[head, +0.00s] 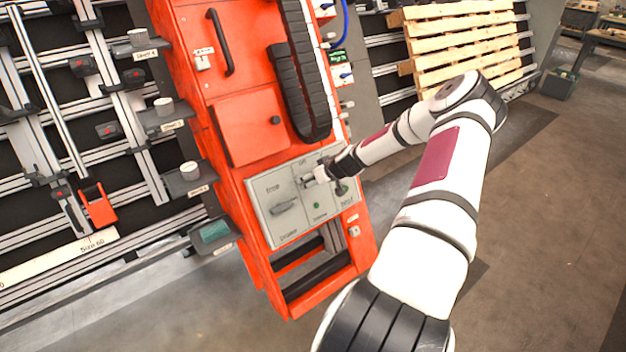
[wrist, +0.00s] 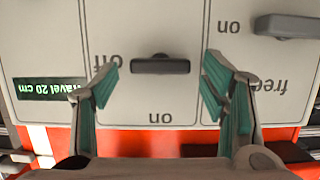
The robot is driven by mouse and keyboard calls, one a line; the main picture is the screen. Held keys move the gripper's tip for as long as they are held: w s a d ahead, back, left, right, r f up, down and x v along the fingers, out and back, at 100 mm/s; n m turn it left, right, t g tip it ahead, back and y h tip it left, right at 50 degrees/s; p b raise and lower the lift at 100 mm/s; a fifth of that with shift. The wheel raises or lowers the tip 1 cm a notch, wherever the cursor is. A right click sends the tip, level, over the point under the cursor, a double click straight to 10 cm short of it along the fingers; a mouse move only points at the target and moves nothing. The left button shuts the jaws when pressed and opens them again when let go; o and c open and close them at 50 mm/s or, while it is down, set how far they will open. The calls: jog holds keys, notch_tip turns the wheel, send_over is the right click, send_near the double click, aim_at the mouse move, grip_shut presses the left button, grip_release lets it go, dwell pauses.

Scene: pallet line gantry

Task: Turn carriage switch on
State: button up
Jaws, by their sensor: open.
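A dark bar-shaped switch handle (wrist: 160,66) lies horizontally on a pale grey panel in the wrist view, where lettering appears upside down. "Off" is printed beside its left end and "on" below it. No carriage label is readable. My gripper (wrist: 162,76) is open, with green-padded fingers on either side of the handle, apart from it. In the head view my gripper (head: 314,176) is at the upper part of the control panel (head: 264,213) and hides the handle there. I cannot tell its distance from the panel.
Another grey lever (wrist: 288,26) sits to the right, near "on" and "free"; it also shows in the head view (head: 284,207). A small display (wrist: 48,88) reads "Travel 20 cm". The orange cabinet (head: 245,130) carries the panel.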

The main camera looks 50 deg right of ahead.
jog(key=shift+w+f, duration=0.1)
jog(key=shift+w, duration=0.05)
jog(key=shift+c, duration=0.3)
jog(key=c, duration=1.1)
